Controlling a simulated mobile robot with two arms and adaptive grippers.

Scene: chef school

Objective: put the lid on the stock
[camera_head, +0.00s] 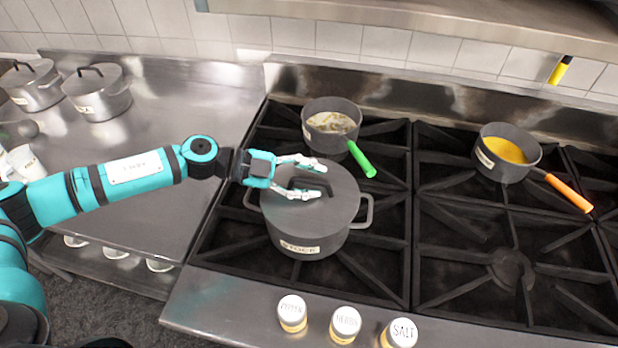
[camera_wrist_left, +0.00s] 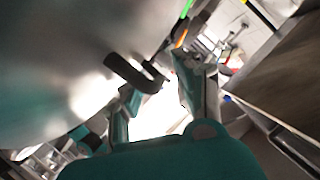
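The grey stock pot (camera_head: 270,236), labelled STOCK, stands on the front left burner. Its dark grey lid (camera_head: 345,208) lies over its top and looks level, covering the opening. The lid's dark handle (camera_head: 318,182) sticks up. My left gripper (camera_head: 312,178) is at the handle with its two fingers apart, one on the far side and one on the near side. In the left wrist view the handle (camera_wrist_left: 135,72) shows close to the open fingertips, and the lid's shiny surface (camera_wrist_left: 60,60) fills the left. Contact with the handle cannot be told. My right gripper is out of view.
A green-handled saucepan (camera_head: 331,122) stands behind the pot. An orange-handled saucepan (camera_head: 507,150) is at the back right. Jars labelled HERBS (camera_head: 345,324) and SALT (camera_head: 401,332), plus another, line the front edge. Two lidded pots (camera_head: 98,95) stand on the left counter.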

